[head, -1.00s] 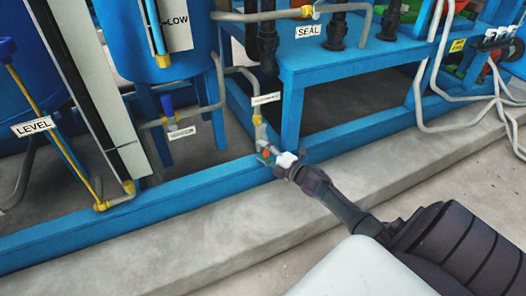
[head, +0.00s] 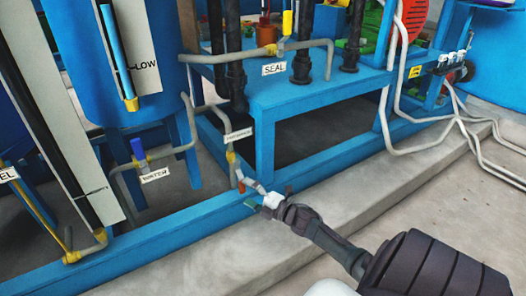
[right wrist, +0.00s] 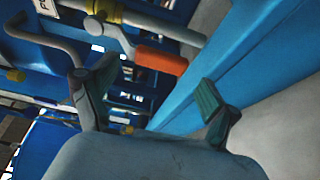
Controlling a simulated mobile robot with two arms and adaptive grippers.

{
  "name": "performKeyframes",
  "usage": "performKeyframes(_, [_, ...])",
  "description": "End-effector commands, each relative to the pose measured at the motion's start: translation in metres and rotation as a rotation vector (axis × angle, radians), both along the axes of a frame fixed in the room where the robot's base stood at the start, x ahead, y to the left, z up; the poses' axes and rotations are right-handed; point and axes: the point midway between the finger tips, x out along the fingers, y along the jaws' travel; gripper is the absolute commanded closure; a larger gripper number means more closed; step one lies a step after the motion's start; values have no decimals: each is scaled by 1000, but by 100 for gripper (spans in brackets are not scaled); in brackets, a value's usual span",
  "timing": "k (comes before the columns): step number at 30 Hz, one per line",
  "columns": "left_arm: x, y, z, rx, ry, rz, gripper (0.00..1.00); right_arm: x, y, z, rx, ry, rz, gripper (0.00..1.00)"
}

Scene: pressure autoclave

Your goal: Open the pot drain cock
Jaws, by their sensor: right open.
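The drain cock has a grey pipe body with a yellow band and an orange handle (right wrist: 160,61). In the head view the handle (head: 241,186) is small, low on the pipe under a white tag (head: 238,134) whose text I cannot read clearly. My right gripper (head: 258,200) is beside the cock, just above the blue frame rail. In the right wrist view my right gripper (right wrist: 155,98) is open, with its fingers wide apart. The orange handle lies ahead of the gap between them, and nothing is held. My left gripper is not in view.
A blue frame rail (head: 185,241) runs along a concrete kerb (head: 345,200). A blue-handled valve (head: 139,150) with a WATER tag stands left. A blue table with a SEAL tag (head: 274,68) stands behind. White hoses (head: 430,121) lie at the right.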

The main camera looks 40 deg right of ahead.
Motion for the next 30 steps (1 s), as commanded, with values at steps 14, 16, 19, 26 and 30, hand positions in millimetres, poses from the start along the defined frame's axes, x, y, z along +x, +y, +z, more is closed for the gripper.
performKeyframes(14, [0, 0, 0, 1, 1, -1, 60, -78, -12, 0, -1, 1, 0, 12])
performKeyframes(16, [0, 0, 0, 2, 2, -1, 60, -81, -13, 0, -1, 1, 0, 12])
performKeyframes(19, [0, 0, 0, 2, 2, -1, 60, -82, -13, 0, -2, 1, 0, 12])
performKeyframes(26, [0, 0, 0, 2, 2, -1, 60, -81, -13, 0, -2, 1, 0, 12])
performKeyframes(30, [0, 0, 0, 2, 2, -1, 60, -81, -13, 0, -2, 1, 0, 12])
